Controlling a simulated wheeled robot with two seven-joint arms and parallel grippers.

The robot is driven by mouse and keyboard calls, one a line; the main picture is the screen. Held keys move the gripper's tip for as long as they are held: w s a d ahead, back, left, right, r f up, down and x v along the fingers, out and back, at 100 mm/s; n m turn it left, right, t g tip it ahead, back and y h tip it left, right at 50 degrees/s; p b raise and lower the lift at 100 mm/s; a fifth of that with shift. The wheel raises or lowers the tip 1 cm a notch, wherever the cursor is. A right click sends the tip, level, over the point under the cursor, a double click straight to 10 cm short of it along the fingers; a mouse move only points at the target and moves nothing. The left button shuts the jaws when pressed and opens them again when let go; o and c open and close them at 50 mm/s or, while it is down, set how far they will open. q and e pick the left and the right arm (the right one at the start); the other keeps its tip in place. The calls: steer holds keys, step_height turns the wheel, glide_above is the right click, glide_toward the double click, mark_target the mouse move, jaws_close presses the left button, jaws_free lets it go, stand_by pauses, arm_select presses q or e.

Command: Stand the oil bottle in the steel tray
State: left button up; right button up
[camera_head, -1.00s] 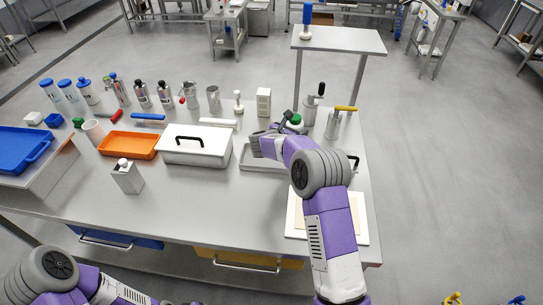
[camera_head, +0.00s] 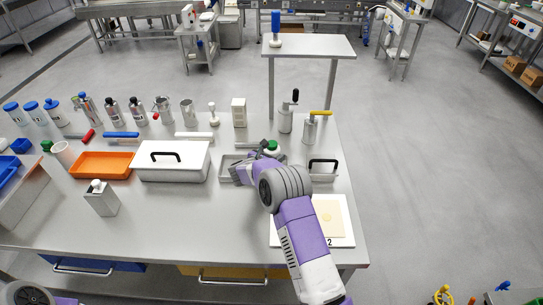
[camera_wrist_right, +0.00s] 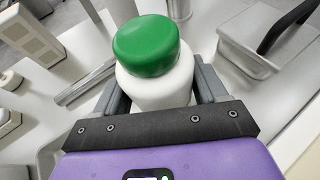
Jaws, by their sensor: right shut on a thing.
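A white bottle with a green cap, which I take to be the oil bottle (camera_head: 271,147), is held in my right gripper (camera_head: 251,172). In the right wrist view the white body of the bottle (camera_wrist_right: 160,92) sits between the two grey fingers (camera_wrist_right: 158,95), cap up. The steel tray (camera_head: 226,169) is a shallow grey tray on the bench, right of the white lidded box. My gripper and forearm cover part of it. The bottle is over or beside the tray's right part; its base is hidden, so I cannot tell whether it touches. My left gripper is out of view.
A steel pan with a black handle (camera_head: 322,175) stands close right of my gripper. Behind are a steel dispenser with a black top (camera_head: 286,121) and one with a yellow handle (camera_head: 309,130). A white lidded box (camera_head: 172,168) is left. A white board (camera_head: 339,234) lies in front.

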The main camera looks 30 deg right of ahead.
steer(key=o, duration=1.4)
steer(key=shift+r, duration=0.1)
steer(key=p+v, duration=0.1)
steer(key=v, duration=1.1)
steer(key=shift+s, duration=0.1)
